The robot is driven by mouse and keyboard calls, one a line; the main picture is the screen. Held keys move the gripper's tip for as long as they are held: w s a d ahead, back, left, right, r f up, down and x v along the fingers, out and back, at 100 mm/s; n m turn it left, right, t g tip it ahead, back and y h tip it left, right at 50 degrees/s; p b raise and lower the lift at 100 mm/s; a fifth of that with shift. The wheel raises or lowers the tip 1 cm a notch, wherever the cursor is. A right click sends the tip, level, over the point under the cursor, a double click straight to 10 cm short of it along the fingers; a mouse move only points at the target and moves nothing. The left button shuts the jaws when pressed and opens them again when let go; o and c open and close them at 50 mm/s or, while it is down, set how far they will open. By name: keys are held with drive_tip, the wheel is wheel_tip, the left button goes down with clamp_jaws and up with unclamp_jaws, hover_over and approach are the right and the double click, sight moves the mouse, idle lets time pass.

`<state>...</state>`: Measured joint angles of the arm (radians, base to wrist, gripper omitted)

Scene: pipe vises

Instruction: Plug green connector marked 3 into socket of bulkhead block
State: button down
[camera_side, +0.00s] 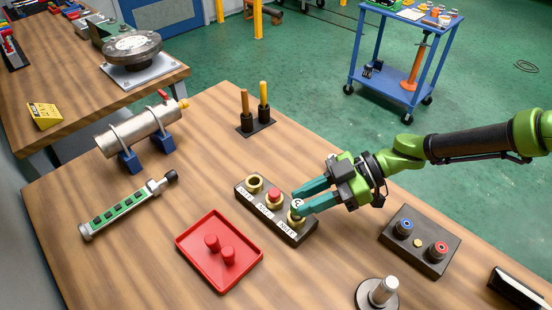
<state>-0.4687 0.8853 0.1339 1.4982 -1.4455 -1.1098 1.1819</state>
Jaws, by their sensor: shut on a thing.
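A dark block (251,205) with a row of brass-ringed sockets and white front labels stands mid-table; I take it for the bulkhead block. Its left socket (254,183) is empty and a red cap or plug (274,195) sits in the middle one. My gripper (299,204) is over its right end, shut on a small piece with a white, marked top (297,203). This is likely the connector; its green colour and number are not legible. The fingers hide most of it and part of the right socket, so I cannot tell whether it is seated.
A red tray (190,245) with two red caps lies in front of the block. A dark box (425,259) with blue and red round parts stands to the right, near a metal post (383,291). A clamped pipe (138,128) and a green-faced bar (120,208) are left.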

drive_tip(key=shift+f, duration=0.75)
drive_tip(key=c, duration=0.8)
unclamp_jaws()
drive_tip(key=shift+r, duration=0.1)
drive_tip(key=v, duration=1.7)
